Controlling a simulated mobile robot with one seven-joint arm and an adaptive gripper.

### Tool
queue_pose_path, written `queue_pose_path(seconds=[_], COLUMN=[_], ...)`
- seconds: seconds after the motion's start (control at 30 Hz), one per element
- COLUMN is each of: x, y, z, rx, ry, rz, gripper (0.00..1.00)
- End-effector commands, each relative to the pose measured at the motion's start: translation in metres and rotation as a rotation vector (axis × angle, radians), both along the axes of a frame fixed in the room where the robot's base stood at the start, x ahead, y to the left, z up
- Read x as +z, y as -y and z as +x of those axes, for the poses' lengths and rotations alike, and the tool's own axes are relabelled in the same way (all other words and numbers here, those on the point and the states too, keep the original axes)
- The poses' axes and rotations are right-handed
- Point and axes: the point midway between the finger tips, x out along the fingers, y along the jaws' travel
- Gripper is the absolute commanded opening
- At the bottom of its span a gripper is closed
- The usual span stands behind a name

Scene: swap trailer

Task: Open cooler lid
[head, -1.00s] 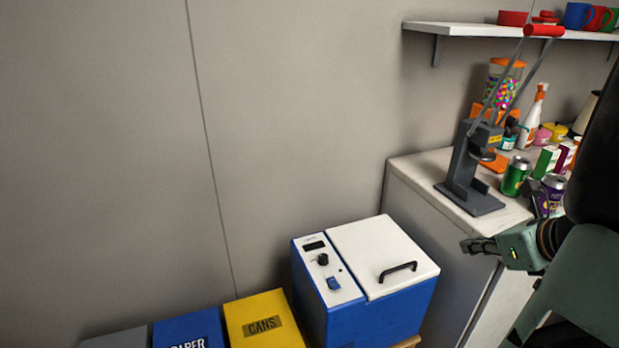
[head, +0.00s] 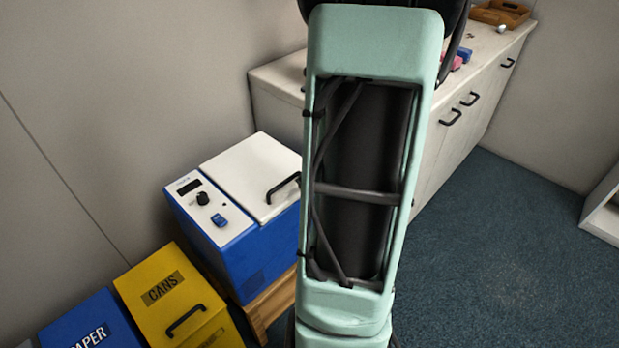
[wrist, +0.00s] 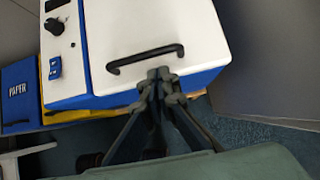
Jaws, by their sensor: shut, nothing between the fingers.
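The cooler (head: 240,245) is a blue box with a white lid (head: 250,165) and a white control panel (head: 205,208) to the left of the lid. The lid is down. A black handle (head: 283,187) is on the lid; in the wrist view the handle (wrist: 146,57) runs across the lid's front part. My gripper (wrist: 158,74) is shut and empty in the wrist view. Its fingertips are just below the handle in that picture, over the lid's front edge; I cannot tell whether they touch. In the head view my arm hides the gripper and the cooler's right side.
A yellow CANS bin (head: 180,300) and a blue PAPER bin (head: 95,325) stand left of the cooler. The cooler rests on a wooden stand (head: 270,300). A white cabinet (head: 460,110) runs along the wall behind. The blue floor (head: 500,250) at right is clear.

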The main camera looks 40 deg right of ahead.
Motion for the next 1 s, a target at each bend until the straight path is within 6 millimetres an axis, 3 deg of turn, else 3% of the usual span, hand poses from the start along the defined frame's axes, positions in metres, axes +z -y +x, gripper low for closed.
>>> queue_pose_path(seconds=[0.1,0.3,0.77,1.0], x=[-0.021,-0.034,-0.035,-0.026], y=[-0.002,-0.002,-0.002,-0.003], z=[0.012,0.025,0.027,0.033], rx=[0.003,0.0,0.001,0.002], ry=[-0.001,0.0,0.0,-0.02], rz=[0.002,0.0,-0.001,-0.003], gripper=[0.0,0.0,0.0,0.0])
